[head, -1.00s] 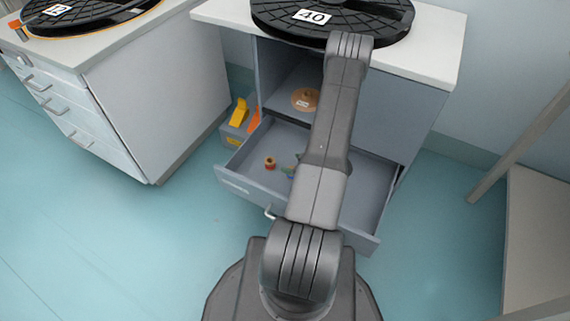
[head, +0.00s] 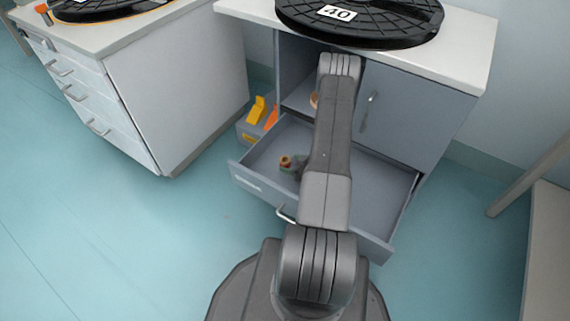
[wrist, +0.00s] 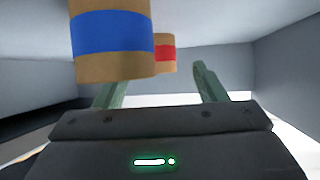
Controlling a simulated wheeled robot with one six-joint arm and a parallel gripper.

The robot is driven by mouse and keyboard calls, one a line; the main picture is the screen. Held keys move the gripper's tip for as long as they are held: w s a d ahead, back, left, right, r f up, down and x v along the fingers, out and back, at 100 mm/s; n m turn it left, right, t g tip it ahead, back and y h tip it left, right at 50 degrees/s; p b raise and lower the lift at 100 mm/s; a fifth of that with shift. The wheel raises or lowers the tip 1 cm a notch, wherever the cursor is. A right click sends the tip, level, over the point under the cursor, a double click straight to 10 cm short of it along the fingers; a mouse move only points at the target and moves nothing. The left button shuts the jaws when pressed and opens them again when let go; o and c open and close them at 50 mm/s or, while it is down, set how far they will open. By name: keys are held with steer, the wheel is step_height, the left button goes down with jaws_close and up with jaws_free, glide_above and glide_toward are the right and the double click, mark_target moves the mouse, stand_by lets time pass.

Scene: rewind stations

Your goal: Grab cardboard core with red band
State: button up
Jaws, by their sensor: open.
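The cardboard core with the red band (wrist: 165,53) stands in the open drawer, partly hidden behind a nearer core with a blue band (wrist: 112,35) in the wrist view. My gripper (wrist: 158,86) is open and empty. My arm hides part of the drawer.
The open drawer (head: 385,205) has walls around the gripper; its right part looks bare. A black reel labelled 40 (head: 390,22) lies on the cabinet top above. A grey bin (head: 247,135) with yellow and orange pieces stands left of the drawer. Another drawer cabinet (head: 175,95) stands left.

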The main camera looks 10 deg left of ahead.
mark_target(289, 162)
steer(key=b+x, duration=0.1)
steer(key=x, duration=0.3)
steer(key=shift+w+a+b, duration=0.25)
steer(key=shift+a+b, duration=0.05)
steer(key=c, duration=1.1)
